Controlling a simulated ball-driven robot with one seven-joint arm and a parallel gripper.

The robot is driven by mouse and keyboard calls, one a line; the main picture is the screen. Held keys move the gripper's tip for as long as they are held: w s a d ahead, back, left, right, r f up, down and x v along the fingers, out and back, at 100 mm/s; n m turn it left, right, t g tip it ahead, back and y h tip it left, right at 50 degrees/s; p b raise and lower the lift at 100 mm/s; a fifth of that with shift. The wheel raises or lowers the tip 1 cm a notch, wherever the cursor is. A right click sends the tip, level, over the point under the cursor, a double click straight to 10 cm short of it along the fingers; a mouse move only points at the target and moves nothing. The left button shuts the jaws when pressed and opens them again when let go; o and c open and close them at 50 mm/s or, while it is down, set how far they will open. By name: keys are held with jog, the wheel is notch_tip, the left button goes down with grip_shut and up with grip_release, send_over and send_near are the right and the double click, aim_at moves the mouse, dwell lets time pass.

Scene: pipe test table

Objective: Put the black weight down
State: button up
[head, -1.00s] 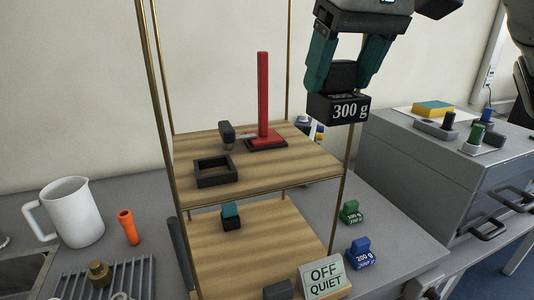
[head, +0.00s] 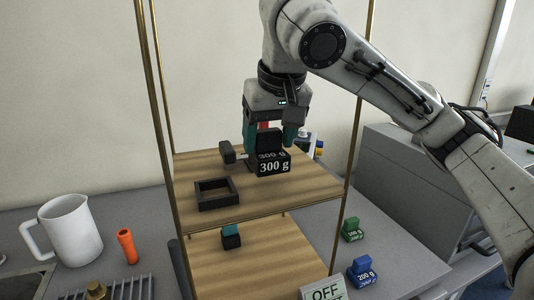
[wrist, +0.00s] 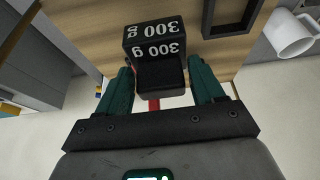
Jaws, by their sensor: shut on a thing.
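The black weight (head: 273,165), marked 300 g, is in my gripper (head: 275,133) over the upper wooden shelf (head: 265,203) in the head view. My gripper is shut on the weight's upper block. In the wrist view the weight (wrist: 154,40) shows between the two green fingers (wrist: 160,85), with the shelf behind it. I cannot tell whether its underside touches the shelf. The square black frame (head: 216,194) lies on the shelf to the left of the weight, apart from it. The red post (wrist: 154,105) is mostly hidden behind my gripper.
Brass rods (head: 163,130) stand at the shelf's corners. A dark block (head: 227,152) is on the shelf behind the frame. A green weight (head: 352,230) and a blue weight (head: 362,272) stand on the grey table. A white jug (head: 71,230) is at left. The shelf's front strip is bare.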

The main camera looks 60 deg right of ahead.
aim_at(269, 147)
jog(key=shift+w+f+p, duration=0.15)
jog(key=shift+f, duration=0.8)
jog(key=shift+w+f+p, duration=0.15)
jog(key=shift+f, duration=0.8)
jog(key=shift+f, duration=0.15)
jog(key=o, duration=1.3)
jog(key=shift+c, duration=0.2)
jog(key=v, duration=1.2)
jog(key=shift+d, duration=0.15)
